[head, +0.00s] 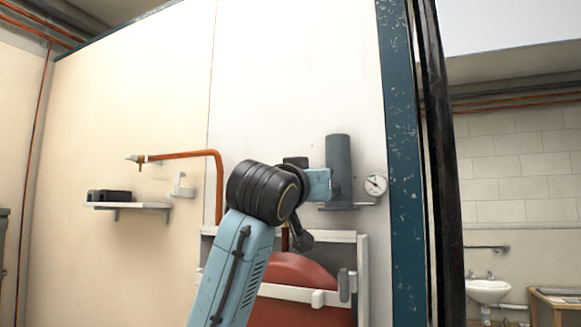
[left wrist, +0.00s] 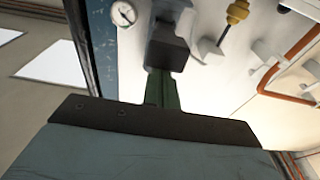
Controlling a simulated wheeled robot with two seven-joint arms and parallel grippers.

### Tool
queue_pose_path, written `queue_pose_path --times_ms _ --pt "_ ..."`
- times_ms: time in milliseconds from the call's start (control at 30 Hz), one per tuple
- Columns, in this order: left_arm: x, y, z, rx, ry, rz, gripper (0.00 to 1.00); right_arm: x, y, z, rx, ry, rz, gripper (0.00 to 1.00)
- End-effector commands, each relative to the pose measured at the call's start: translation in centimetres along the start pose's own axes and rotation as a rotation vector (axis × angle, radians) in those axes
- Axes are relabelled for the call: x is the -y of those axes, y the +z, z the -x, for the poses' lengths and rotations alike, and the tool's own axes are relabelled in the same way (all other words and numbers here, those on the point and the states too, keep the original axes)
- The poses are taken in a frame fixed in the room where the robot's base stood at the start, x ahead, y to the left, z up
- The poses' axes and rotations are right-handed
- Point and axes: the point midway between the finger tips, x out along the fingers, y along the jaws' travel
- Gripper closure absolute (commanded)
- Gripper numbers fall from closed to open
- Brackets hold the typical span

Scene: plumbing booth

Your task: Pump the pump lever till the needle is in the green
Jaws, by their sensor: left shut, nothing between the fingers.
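The pump is a dark grey upright cylinder (head: 339,165) on the white panel in the head view. A round white gauge (head: 375,186) is just right of its foot; it also shows in the left wrist view (left wrist: 123,14). Its needle and coloured zones are too small to read. My left gripper (left wrist: 162,90) is shut and empty, its fingers close to a dark grey block (left wrist: 169,52), possibly the pump lever's end; I cannot tell whether they touch. In the head view my left wrist hides the area left of the cylinder. My right gripper is not in view.
A red tank (head: 300,275) stands below the pump behind a pale frame (head: 363,280). A copper pipe (head: 190,154) and a small shelf (head: 130,206) are on the wall at the left. A blue post (head: 399,150) edges the panel at the right.

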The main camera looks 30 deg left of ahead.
Motion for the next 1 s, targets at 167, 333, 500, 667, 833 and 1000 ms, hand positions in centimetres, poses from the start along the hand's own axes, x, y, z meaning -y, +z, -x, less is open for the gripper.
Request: queue_pose_path --times_ms 167,333,500,667,833,1000 --pt "-0.3 -0.9 3.6 -0.008 0.005 0.000 1.00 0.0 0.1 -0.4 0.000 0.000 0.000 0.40" --pt "-0.2 -1.1 7.2 -0.008 0.004 0.000 1.00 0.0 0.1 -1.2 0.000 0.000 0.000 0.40" --pt "-0.2 -1.3 9.4 -0.008 0.004 0.000 1.00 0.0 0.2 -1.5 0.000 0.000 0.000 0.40" --pt "-0.1 -1.4 10.1 -0.005 0.004 0.000 1.00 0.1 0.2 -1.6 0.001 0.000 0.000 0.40" --pt "-0.1 -1.4 10.1 -0.005 0.003 0.000 1.00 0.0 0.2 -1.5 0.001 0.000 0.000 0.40" --pt "-0.1 -1.4 10.1 -0.006 0.003 0.000 1.00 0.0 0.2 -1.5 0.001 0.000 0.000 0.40"
